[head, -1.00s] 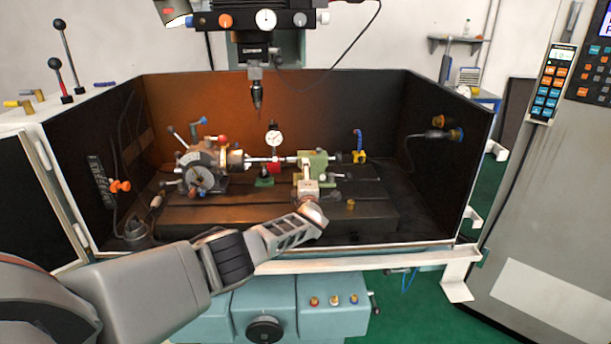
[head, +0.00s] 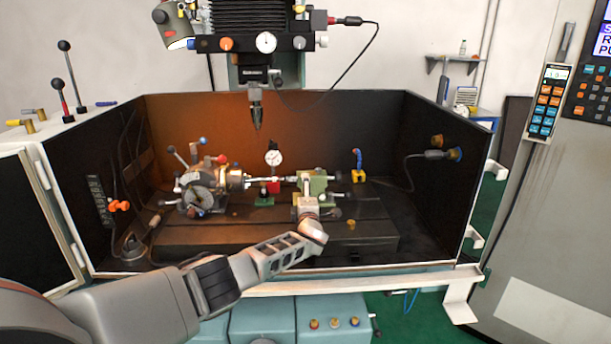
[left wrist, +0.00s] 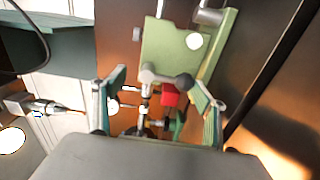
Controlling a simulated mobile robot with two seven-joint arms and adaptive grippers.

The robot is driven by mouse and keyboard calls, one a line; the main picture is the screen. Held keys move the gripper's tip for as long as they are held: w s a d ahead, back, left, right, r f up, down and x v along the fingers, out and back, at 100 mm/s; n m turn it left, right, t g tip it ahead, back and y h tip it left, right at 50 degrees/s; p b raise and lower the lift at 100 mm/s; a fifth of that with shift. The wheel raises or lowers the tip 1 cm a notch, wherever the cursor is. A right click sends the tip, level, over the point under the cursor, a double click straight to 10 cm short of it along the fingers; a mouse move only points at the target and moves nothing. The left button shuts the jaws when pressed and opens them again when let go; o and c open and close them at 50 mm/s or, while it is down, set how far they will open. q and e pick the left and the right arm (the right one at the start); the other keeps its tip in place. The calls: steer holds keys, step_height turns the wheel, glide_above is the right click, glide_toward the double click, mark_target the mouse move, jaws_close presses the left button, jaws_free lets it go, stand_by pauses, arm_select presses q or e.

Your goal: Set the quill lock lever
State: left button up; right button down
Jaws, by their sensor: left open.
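The green tailstock (head: 318,187) stands at the right part of the machine table; it fills the upper middle of the left wrist view (left wrist: 180,50). A grey lever with a rounded hub (left wrist: 166,77), which looks like the quill lock lever, lies across its edge. My left gripper (left wrist: 157,78) is open, its two fingers on either side of the lever in that view. I cannot tell whether either finger touches it. In the head view, my left arm reaches in from the lower left and ends just in front of the tailstock; its fingertips are hard to make out. My right gripper is not in view.
A chuck on an indexing head (head: 200,188) stands left of the tailstock, with a dial gauge (head: 273,158) between them. The spindle tool (head: 256,113) hangs above. Dark enclosure walls surround the table, and a pale front rail (head: 360,282) runs below my arm.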

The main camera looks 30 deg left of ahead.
arm_select(q)
steer(key=o, duration=0.4)
steer(key=r, duration=0.2)
steer(key=w+r, duration=0.1)
steer(key=r, duration=0.4)
steer(key=shift+w+a+r, duration=0.3)
steer(key=shift+a, duration=0.05)
steer(key=shift+s+d+r, duration=0.25)
steer(key=shift+s+r, duration=0.85)
steer(key=shift+s, duration=0.1)
steer(key=shift+w+f, duration=0.1)
steer(key=shift+f, duration=0.1)
steer(key=shift+p, duration=0.45)
steer(key=shift+c, duration=0.5)
steer(key=shift+s+d+r+p, duration=0.15)
steer(key=shift+s+d+p, duration=0.2)
steer(key=shift+s+p, duration=0.4)
steer(key=c, duration=0.3)
steer(key=f+p+v, duration=0.1)
steer(key=v, duration=0.6)
steer(key=shift+d+f+p, duration=0.2)
steer(key=shift+f+p, duration=0.05)
steer(key=shift+p, duration=0.05)
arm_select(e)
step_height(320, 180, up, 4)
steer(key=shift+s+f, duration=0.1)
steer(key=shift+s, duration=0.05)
